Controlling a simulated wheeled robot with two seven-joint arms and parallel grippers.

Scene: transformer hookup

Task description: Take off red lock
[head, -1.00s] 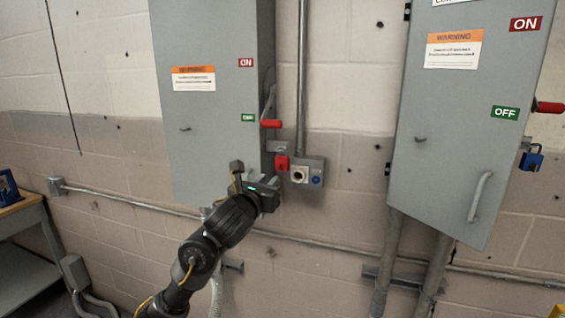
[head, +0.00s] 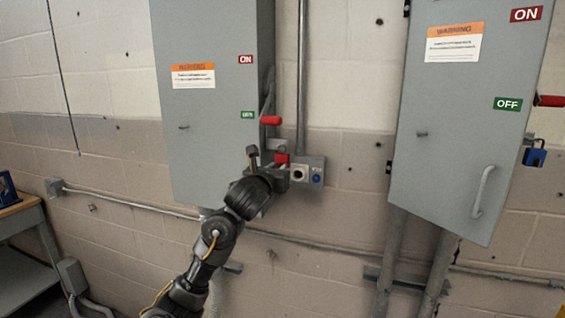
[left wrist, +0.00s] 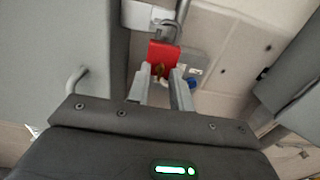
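The red lock (head: 282,158) hangs by its shackle from a grey bracket on the right side of the left electrical cabinet (head: 210,120). In the left wrist view the red lock (left wrist: 163,57) is straight ahead, with its metal shackle above it. My left gripper (head: 283,170) is just below the lock. In the left wrist view its two fingers (left wrist: 160,80) are apart, with their tips at the lock's lower part. I cannot tell whether they touch it. My right gripper is not in view.
A grey outlet box (head: 310,172) with a round socket and a blue part sits right beside the lock. A red-handled lever (head: 270,120) is above it. The right cabinet (head: 450,140) has a blue lock (head: 534,157) at its side.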

